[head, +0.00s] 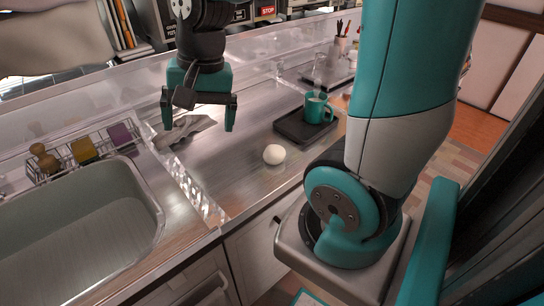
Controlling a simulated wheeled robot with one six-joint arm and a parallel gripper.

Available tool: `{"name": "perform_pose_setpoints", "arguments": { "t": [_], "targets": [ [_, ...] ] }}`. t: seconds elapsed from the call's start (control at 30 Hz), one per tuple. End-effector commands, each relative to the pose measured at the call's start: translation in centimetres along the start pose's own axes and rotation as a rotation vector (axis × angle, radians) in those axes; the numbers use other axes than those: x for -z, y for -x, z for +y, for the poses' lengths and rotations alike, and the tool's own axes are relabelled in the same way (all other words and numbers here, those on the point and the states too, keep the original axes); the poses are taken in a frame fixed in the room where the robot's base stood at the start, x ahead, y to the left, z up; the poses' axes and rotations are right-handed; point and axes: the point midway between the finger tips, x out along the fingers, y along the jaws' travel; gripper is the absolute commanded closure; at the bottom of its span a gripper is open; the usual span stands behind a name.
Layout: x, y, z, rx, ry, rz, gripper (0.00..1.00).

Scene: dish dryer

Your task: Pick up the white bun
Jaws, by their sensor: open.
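The white bun (274,154) is a small round ball on the metal counter (240,185), near its front edge and in front of a dark tray. My gripper (198,122) is above the counter, to the left of the bun and farther back. Its teal fingers point down and are apart, with nothing between them. The bun is in full view and the gripper does not touch it.
A dark tray (290,129) holding a teal mug (317,108) is right of the bun. A grey cloth (184,131) lies below my gripper. A clear ridge (198,192) separates the counter from the sink (75,225). A wire rack (85,150) stands behind the sink.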

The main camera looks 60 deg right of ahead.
Motion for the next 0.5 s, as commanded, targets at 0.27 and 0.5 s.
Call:
{"name": "perform_pose_setpoints", "arguments": {
  "t": [0.27,0.5],
  "targets": [
    [11.9,-1.8,13.3,-0.106,-1.236,0.143,0.05],
    [13.6,-3.1,17.7,-0.126,-1.546,0.187,0.05]
  ]
}}
